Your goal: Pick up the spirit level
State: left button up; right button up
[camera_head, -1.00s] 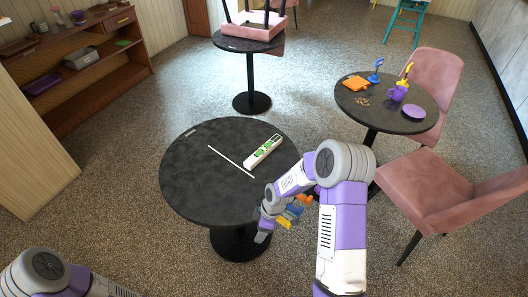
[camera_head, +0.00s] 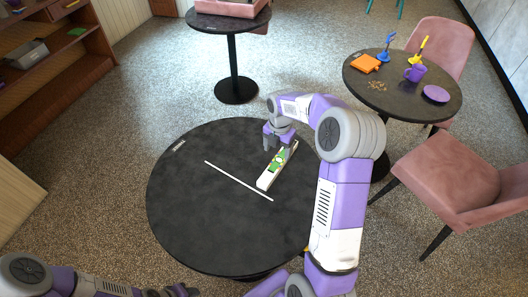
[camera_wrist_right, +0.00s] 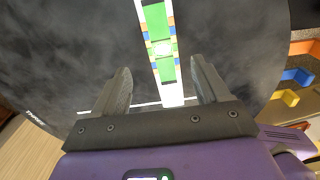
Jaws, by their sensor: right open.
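The spirit level (camera_head: 268,180) is a white bar with green and orange markings. It lies flat on the near round dark table (camera_head: 190,220), right of the table's middle. In the right wrist view the gripper (camera_wrist_right: 160,68) is open and empty. The level (camera_wrist_right: 160,40) runs lengthwise from between the fingers outward, with table showing on both sides. My left gripper (camera_head: 180,291) shows only partly at the bottom edge, away from the level.
A thin white strip (camera_head: 238,181) lies on the table left of the level. A second round table (camera_head: 400,100) at the right holds a purple mug (camera_head: 415,74), a purple plate (camera_head: 436,93) and an orange item (camera_head: 365,64). A pink chair (camera_head: 455,180) stands at the right.

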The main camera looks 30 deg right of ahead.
aim_at(279, 160)
jog(key=shift+d+f, duration=0.15)
jog(key=shift+d, duration=0.05)
jog(key=shift+s+f+b, duration=0.35)
jog(key=shift+f+b, duration=0.1)
jog(key=shift+f, duration=0.6)
jog(key=f, duration=0.1)
jog(key=f+b, duration=0.1)
jog(key=f, duration=0.1)
jog(key=f+b, duration=0.1)
jog(key=shift+w+d+f, duration=0.2)
jog(key=shift+w+f, duration=0.05)
jog(key=shift+c, duration=0.4)
jog(key=shift+r, duration=0.1)
jog(key=c, duration=1)
jog(key=shift+c, duration=0.2)
